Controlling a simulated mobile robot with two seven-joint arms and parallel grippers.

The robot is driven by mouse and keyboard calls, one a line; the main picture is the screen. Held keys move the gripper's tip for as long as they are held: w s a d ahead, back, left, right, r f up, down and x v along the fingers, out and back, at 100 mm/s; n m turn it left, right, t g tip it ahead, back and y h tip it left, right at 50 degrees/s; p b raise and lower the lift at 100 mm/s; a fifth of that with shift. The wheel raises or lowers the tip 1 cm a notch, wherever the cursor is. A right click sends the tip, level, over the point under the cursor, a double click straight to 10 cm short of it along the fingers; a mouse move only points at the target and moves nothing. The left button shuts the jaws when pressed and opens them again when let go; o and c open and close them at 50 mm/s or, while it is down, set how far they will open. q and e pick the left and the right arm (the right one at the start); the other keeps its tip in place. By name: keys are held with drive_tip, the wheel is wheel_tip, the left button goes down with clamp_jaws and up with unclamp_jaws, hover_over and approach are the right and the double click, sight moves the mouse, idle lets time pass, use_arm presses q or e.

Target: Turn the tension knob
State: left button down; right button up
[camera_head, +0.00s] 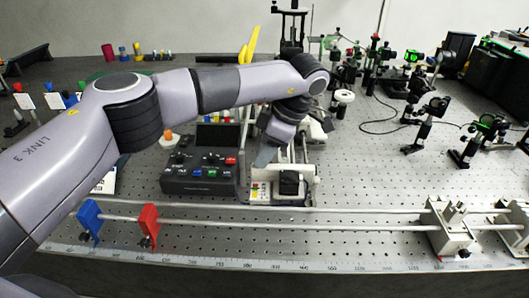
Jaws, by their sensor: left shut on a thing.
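My left arm reaches in from the left and bends down over the bench. My left gripper (264,158) points down at the left side of a small pale instrument (300,188) with a black block in its front. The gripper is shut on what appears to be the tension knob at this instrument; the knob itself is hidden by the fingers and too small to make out. My right gripper is not in view.
A dark control box (202,172) with a screen and coloured buttons stands just left of the instrument. In front runs a rail (330,223) with a blue holder (89,220) and a red holder (148,224). Several optics mounts (424,122) stand at right; the perforated bench between is clear.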

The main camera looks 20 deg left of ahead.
use_arm(q)
drive_tip(key=shift+w+n, duration=0.1)
drive_tip(key=shift+n, duration=0.4)
drive_tip(key=c, duration=1.3)
unclamp_jaws()
drive_tip(key=v, duration=0.7)
drive_tip(key=shift+r+b, duration=0.2)
drive_tip(key=shift+b, duration=0.2)
